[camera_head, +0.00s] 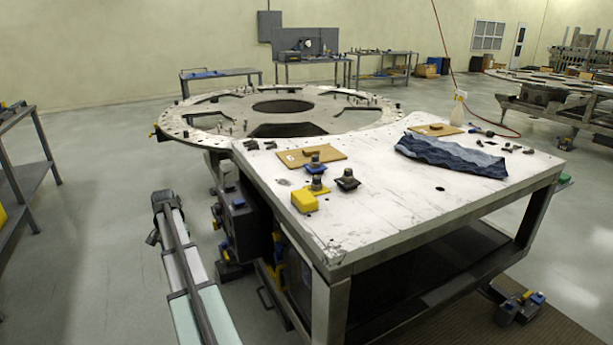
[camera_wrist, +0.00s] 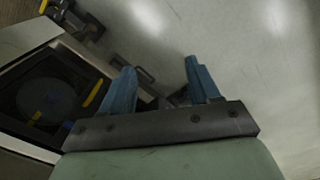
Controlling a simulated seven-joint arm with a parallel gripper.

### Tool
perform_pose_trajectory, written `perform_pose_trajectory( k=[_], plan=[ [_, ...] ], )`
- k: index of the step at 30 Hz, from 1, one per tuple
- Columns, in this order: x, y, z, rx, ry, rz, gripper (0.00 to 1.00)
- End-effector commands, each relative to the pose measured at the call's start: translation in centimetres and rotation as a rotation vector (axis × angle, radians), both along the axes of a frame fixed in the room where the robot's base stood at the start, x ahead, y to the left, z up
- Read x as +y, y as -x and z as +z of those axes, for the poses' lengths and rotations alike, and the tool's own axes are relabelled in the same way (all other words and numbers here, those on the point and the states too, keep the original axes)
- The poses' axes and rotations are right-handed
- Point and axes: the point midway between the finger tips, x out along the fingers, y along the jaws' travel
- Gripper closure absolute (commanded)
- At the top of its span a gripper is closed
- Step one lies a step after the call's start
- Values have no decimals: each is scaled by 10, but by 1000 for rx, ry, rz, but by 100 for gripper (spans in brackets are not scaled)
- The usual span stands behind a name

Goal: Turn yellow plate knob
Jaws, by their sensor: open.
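The round turret plate (camera_head: 345,104) lies flat behind the white work table. The fingers are not clear there. In the wrist view my gripper (camera_wrist: 160,65) has its two blue fingers spread wide with nothing between them, over the floor.
The white table (camera_head: 400,215) stands right of my arm, with a yellow block (camera_head: 304,201), brown boards and a blue cloth (camera_head: 450,155) on it. Dark machinery (camera_head: 240,225) is close beside my arm. A grey rack (camera_head: 45,150) stands left, with open floor between.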

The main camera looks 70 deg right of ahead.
Motion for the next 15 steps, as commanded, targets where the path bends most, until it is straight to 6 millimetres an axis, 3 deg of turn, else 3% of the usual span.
perform_pose_trajectory(
  k=[1,3,8,15],
  plan=[
    [-29,7,14,-1,2,-57,39],
    [-60,22,32,-1,1,-134,39],
    [-129,62,74,0,1,-310,39],
    [-222,140,143,3,1,-573,39]
  ],
)
